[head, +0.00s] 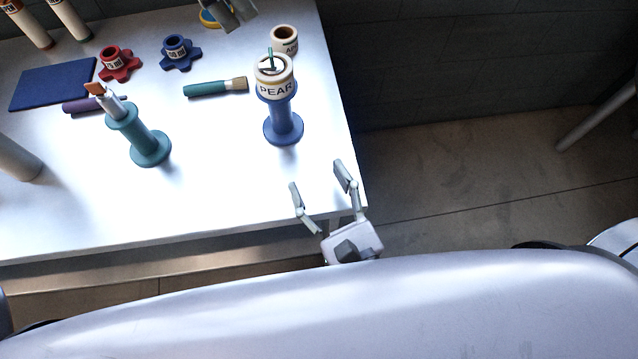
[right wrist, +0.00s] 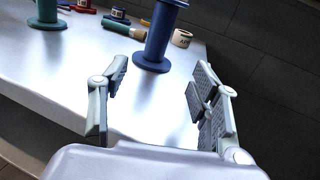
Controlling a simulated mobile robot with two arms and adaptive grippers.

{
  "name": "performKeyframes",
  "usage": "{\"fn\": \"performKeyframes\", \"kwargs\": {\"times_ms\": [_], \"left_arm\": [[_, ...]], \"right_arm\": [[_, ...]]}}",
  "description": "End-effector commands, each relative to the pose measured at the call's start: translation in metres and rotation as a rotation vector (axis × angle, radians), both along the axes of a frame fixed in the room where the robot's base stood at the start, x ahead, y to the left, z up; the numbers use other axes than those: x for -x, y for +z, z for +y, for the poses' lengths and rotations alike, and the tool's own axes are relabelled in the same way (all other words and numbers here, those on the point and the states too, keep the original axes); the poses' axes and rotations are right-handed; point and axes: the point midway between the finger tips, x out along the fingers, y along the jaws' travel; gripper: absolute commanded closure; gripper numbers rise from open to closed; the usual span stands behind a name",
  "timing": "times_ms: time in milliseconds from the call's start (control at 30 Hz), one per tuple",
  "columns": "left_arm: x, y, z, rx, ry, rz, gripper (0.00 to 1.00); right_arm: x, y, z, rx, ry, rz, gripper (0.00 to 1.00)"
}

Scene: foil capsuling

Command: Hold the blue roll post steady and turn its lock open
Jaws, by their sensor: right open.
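The blue roll post (head: 284,125) stands upright near the table's right edge, on a round foot. A cream roll labelled PEAR (head: 275,84) sits on its top, with a small dark green piece (head: 270,60) sticking up from the roll's centre; I cannot tell how the lock is set. The post also shows in the right wrist view (right wrist: 157,40), its top cut off by the frame. My right gripper (head: 317,175) is open and empty at the table's front right corner, on the near side of the post and apart from it. It also shows in the right wrist view (right wrist: 160,72). My left gripper is not seen.
A teal post (head: 139,136) stands to the left. A green-handled brush (head: 210,88), a red knob (head: 118,65), a blue knob (head: 180,54), a navy mat (head: 52,84) and a second cream roll (head: 285,40) lie beyond. The table (head: 215,190) is clear in front.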

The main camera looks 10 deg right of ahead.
Motion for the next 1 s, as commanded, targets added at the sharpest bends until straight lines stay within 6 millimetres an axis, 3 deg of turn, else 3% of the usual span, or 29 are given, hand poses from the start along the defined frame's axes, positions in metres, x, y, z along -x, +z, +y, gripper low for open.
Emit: {"fn": "performKeyframes", "kwargs": {"times_ms": [100,233,1000], "left_arm": [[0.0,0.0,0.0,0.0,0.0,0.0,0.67],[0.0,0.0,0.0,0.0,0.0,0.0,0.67],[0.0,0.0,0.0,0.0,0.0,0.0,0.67]], "right_arm": [[0.003,-0.003,0.003,-0.042,-0.011,0.039,0.43],[-0.01,-0.003,0.006,-0.047,-0.014,0.04,0.43],[-0.141,-0.003,0.042,-0.038,-0.007,0.034,0.43]]}}
